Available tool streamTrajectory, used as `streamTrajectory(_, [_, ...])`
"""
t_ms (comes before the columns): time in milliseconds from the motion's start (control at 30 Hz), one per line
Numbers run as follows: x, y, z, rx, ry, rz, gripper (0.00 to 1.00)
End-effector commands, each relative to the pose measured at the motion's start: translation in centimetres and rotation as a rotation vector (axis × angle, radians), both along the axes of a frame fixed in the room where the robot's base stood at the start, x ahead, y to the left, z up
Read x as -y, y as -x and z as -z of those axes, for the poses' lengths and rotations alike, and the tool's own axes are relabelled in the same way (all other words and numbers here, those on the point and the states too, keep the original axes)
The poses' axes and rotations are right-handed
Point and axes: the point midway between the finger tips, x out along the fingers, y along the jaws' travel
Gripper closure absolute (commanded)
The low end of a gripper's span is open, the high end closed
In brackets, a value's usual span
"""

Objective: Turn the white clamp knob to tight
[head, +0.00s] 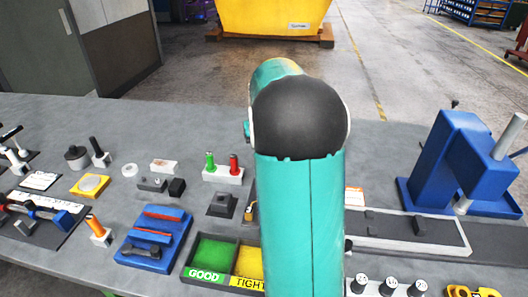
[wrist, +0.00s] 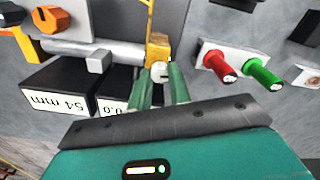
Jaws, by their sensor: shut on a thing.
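The white clamp knob (wrist: 161,71) shows in the wrist view, on the lower end of a yellow clamp arm (wrist: 157,46). My gripper (wrist: 164,84) has its two teal fingers on either side of the knob and is shut on it. The fingers cover part of the knob, and I cannot read how far it is turned. In the head view my own arm hides the gripper and the knob; a small yellowish piece (head: 250,211) shows at the arm's left edge.
Beside the clamp in the wrist view are a steel bar (wrist: 98,56) and a black block marked 54 mm (wrist: 65,88). A white holder with red and green pegs (head: 222,174) stands near. A GOOD/TIGHT tray (head: 205,275) lies in front, and a blue press (head: 462,165) stands right.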

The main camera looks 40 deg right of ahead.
Motion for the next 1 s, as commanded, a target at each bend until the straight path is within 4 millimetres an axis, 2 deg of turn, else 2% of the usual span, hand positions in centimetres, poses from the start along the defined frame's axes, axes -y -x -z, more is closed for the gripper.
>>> streamTrajectory(300, [-0.02,-0.09,-0.09,0.003,0.001,0.130,1.00])
streamTrajectory(833, [-0.01,-0.09,-0.09,0.003,0.001,0.155,1.00])
streamTrajectory(867, [-0.01,-0.09,-0.09,0.003,0.001,0.155,0.77])
streamTrajectory(933, [0.00,-0.08,-0.08,0.003,0.001,0.155,0.63])
streamTrajectory(967, [-0.01,-0.07,-0.08,0.002,0.000,0.155,0.59])
streamTrajectory(1000, [-0.01,-0.06,-0.07,0.002,0.000,0.155,0.59])
